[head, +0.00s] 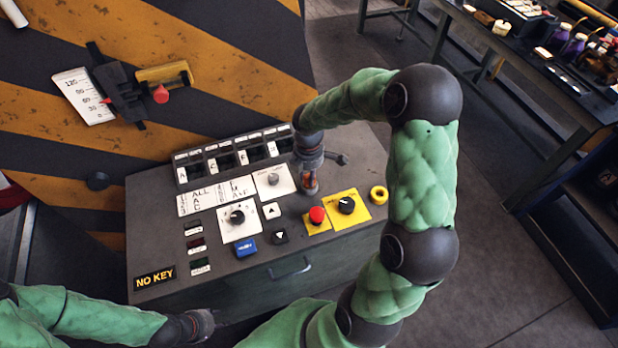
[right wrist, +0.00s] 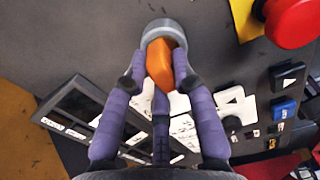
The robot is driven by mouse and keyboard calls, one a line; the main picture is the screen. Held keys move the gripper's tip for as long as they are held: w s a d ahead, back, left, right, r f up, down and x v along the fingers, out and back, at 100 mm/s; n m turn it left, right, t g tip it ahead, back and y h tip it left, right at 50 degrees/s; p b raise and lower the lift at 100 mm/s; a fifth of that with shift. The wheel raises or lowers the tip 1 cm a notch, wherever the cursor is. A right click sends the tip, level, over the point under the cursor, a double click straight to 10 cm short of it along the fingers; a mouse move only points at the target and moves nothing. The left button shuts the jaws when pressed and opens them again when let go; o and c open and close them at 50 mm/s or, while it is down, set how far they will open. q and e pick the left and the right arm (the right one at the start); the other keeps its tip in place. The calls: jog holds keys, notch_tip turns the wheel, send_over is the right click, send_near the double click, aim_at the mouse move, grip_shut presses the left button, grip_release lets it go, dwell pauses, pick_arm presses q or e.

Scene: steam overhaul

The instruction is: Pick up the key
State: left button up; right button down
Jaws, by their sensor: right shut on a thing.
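The key (right wrist: 160,62) shows as an orange, faceted head in the right wrist view. It sits between the fingertips of my right gripper (right wrist: 158,80), which is shut on it. A round grey collar (right wrist: 152,30) lies right behind the key. I cannot tell whether the key is inside the collar or only in front of it. In the head view my right gripper (head: 310,185) points down at the control panel (head: 340,160), near its back right part, and mostly hides the key. My left gripper (head: 198,325) is low at the panel's front left; its fingers are unclear.
A red button (head: 317,215), a black knob on a yellow plate (head: 346,205) and a yellow ring (head: 379,195) are close to the right gripper. A "NO KEY" sign (head: 155,278) is at the front left. A workbench (head: 560,75) stands at the right.

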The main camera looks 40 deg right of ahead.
jog(key=shift+r, duration=0.15)
jog(key=shift+r, duration=0.2)
notch_tip(320, 180, up, 3)
jog(key=shift+s+r+p, duration=0.1)
jog(key=shift+p, duration=0.35)
jog(key=s+a+r+p, duration=0.2)
jog(key=s+a+r, duration=0.3)
jog(key=s+r, duration=0.4)
jog(key=s, duration=0.4)
